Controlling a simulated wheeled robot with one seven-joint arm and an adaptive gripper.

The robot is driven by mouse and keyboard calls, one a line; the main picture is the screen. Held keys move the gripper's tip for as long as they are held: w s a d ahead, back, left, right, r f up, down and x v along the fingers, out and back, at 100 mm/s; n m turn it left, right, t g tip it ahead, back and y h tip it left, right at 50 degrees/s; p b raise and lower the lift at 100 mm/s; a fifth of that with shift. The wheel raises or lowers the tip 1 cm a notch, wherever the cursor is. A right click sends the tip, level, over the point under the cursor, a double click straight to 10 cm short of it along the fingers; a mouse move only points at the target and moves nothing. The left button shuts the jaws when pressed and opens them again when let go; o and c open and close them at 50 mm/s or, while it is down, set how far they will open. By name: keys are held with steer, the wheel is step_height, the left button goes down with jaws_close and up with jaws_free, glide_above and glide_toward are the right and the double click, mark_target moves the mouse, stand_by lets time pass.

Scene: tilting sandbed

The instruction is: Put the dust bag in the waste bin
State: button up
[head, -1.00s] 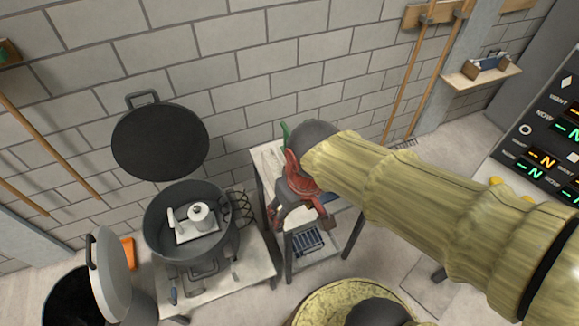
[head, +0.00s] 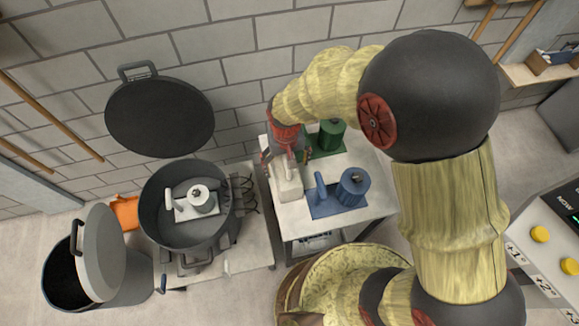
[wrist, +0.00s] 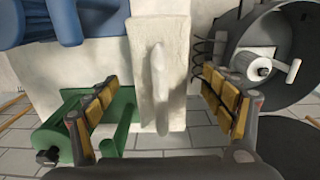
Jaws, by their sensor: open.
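In the wrist view the pale bag (wrist: 174,32) lies in the middle, between my fingers. My gripper (head: 284,160) is above its far end, pointing down. In the wrist view my gripper (wrist: 158,82) is open, one finger on each side of the ridge, with gaps at both sides. The waste bin appears to be the dark grey bin (head: 118,292) at the lower left, its lid (head: 102,255) tilted up and its inside dark.
A blue canister (head: 353,188) and a green canister (head: 331,135) stand on the same table (head: 300,228), close to the bag. A large grey pot (head: 185,235), lid raised, holds a white canister (head: 201,198) between table and bin. An orange item (head: 125,212) lies behind the bin.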

steer(key=f, duration=0.2)
steer(key=f+b, duration=0.1)
steer(key=f, duration=0.1)
steer(key=w+f, duration=0.1)
steer(key=f, duration=0.1)
steer(key=shift+a, duration=0.2)
steer(key=shift+f, duration=0.4)
steer(key=shift+c, duration=0.6)
steer(key=shift+w+r, duration=0.1)
jaws_close()
